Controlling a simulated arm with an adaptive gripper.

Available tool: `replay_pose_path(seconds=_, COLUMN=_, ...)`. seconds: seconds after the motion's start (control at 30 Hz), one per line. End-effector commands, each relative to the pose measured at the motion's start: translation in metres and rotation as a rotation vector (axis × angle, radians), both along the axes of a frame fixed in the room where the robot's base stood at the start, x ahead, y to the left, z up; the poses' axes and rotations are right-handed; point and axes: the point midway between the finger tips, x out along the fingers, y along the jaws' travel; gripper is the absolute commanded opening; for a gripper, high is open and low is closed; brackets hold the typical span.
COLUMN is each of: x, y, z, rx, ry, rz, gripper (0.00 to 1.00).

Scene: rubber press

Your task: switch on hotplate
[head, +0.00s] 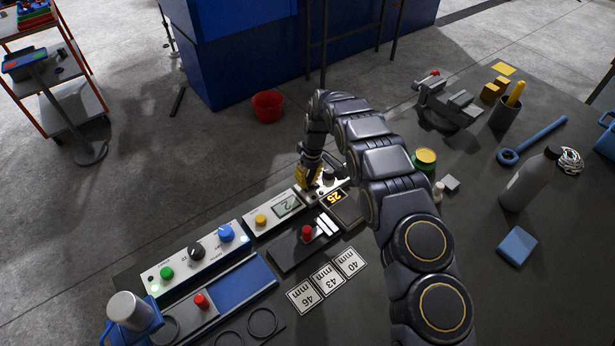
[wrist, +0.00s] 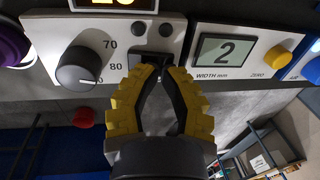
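The hotplate's pale front panel (wrist: 115,28) fills the upper left of the wrist view. It carries a dark dial knob (wrist: 82,68) with marks 70 and 80, two small dark buttons and a black rocker switch (wrist: 151,57). My gripper (wrist: 162,70) has yellow ribbed fingers whose tips come together just below the switch, partly covering it. I cannot tell whether they touch it. Nothing shows between the tips. In the head view my gripper (head: 307,190) is at the left end of the hotplate panel, beside the lit display (head: 334,197) reading 25. The dark plate (head: 347,214) lies behind the panel.
A width gauge (head: 286,207) reading 2, with a yellow button, stands close left of the hotplate. A control box (head: 196,255) with green, black and blue knobs is further left. Number cards (head: 327,279) lie nearby. A grey bottle (head: 528,182) and vise (head: 447,103) stand right of my arm.

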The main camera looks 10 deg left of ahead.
Motion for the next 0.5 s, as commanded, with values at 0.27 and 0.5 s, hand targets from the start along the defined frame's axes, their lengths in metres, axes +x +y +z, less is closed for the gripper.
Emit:
replay_pose_path(seconds=0.27, x=-0.003, y=0.002, z=-0.006, rx=-0.052, ry=-0.044, rz=0.003, gripper=0.0)
replay_pose_path(seconds=0.5, x=-0.006, y=0.006, z=-0.014, rx=-0.085, ry=-0.084, rz=0.001, gripper=0.0)
